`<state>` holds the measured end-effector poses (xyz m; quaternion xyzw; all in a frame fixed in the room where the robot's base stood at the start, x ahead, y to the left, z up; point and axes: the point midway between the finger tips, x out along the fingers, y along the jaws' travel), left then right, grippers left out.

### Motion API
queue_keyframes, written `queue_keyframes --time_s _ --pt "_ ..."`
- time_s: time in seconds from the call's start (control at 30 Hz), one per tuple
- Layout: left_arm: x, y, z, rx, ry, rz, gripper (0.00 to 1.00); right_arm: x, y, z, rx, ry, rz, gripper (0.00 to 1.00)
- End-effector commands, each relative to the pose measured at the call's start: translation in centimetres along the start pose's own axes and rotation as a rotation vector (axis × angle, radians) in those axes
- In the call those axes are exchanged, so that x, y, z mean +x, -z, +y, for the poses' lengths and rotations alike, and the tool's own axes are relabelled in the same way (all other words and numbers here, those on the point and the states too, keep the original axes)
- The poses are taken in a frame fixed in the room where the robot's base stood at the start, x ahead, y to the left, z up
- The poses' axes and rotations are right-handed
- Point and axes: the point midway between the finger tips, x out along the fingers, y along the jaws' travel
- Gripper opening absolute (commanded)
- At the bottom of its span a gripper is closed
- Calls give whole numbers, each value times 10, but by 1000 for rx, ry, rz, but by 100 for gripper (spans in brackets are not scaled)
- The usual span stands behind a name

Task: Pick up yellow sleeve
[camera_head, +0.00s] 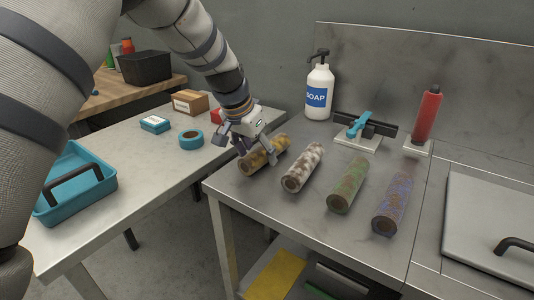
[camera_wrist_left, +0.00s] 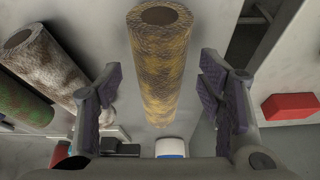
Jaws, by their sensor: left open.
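The yellow sleeve (camera_head: 264,155), a mottled yellow and brown hollow tube, lies on the grey metal table at its left end. My left gripper (camera_head: 252,158) is right above it in the head view. In the left wrist view the yellow sleeve (camera_wrist_left: 159,65) lies between the two spread fingers of my left gripper (camera_wrist_left: 166,100), with a visible gap on each side. The gripper is open and holds nothing. Its fingers partly hide the sleeve in the head view. My right gripper is not in view.
A white mottled sleeve (camera_head: 303,167) lies close to the right, then a green one (camera_head: 347,186) and a purple one (camera_head: 393,205). A soap bottle (camera_head: 319,92), a blue-handled clamp (camera_head: 359,127) and a red cylinder (camera_head: 428,116) stand behind. A teal tray (camera_head: 108,185) is on the left table.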

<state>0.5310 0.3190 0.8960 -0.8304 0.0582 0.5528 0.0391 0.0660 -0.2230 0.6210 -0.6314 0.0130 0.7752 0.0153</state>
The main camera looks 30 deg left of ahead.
Motion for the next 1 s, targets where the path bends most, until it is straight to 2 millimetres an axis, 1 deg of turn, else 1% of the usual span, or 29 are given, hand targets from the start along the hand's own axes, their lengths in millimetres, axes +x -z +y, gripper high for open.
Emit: queue_keyframes --time_s 0.03,0.2,0.23,0.27,0.3,0.37,0.4,0.43,0.47,0.7,0.8,0.87,0.93,0.97,1.0 --pt "11 -2 0 0 -1 -8 62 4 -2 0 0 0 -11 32" --pt "10 0 0 0 0 -1 62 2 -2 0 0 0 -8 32" --pt "9 0 0 0 0 -1 59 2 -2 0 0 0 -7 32" --pt "9 0 0 0 0 -1 53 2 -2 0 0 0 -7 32" --pt "9 0 0 0 0 -1 44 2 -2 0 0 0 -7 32" --pt "9 0 0 0 0 -1 30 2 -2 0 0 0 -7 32" --pt "9 0 0 0 0 -1 21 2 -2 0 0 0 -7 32" --pt "9 0 0 0 0 -1 14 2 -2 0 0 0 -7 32" --pt "9 0 0 0 0 -1 10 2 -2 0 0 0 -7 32" --pt "10 -1 0 0 0 -2 9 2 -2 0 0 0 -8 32" --pt "6 1 0 1 0 0 9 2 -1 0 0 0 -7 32" --pt "0 4 0 1 1 1 9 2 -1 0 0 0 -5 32" --pt "-11 9 0 1 1 3 9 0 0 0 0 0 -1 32" --pt "-18 12 0 1 1 3 9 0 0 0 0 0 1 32" --pt "-29 13 4 3 0 4 9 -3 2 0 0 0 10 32"
